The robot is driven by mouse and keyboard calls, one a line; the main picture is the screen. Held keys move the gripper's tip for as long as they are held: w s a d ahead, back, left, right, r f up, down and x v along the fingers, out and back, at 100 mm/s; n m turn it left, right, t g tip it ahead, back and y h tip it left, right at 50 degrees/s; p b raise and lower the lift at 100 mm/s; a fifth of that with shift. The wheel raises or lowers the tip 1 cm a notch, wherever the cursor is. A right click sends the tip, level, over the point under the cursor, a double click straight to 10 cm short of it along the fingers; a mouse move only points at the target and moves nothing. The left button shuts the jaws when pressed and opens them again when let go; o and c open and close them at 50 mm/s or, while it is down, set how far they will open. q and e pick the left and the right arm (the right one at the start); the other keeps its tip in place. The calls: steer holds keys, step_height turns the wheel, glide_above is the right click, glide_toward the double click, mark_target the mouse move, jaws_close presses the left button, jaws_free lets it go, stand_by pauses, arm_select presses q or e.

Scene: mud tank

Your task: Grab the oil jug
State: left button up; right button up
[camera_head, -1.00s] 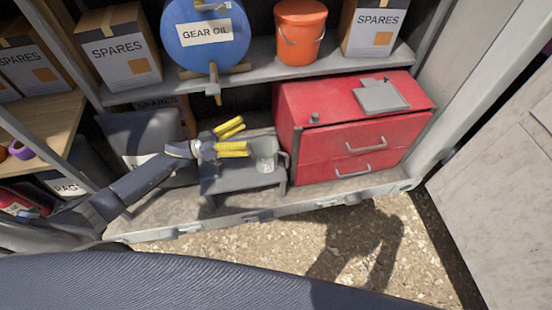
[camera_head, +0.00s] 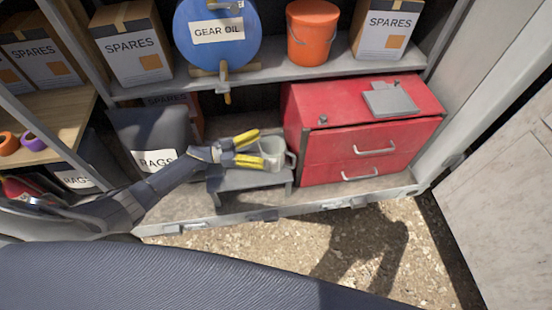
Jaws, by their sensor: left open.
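The oil jug (camera_head: 273,149) is a pale grey-green, cup-like vessel with a handle on its right side. It stands upright on a small grey step stand (camera_head: 255,178) beneath the blue gear oil drum (camera_head: 217,38). My left gripper (camera_head: 249,148) comes in from the left with its yellow fingers spread open. The fingertips are at the jug's left side; I cannot tell whether they touch it. Part of the jug's left side is hidden by the fingers. My right gripper is not in view.
A red drawer cabinet (camera_head: 364,143) stands close to the right of the jug. A shelf (camera_head: 300,75) overhead carries an orange bucket (camera_head: 313,33) and SPARES boxes (camera_head: 132,45); the drum's tap (camera_head: 225,85) hangs above. A RAGS bin (camera_head: 150,140) is behind my left arm.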

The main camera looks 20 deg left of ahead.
mark_target(284, 145)
arm_select(q)
steer(key=shift+x, duration=2.85)
steer(key=shift+c, duration=0.2)
steer(key=c, duration=1.5)
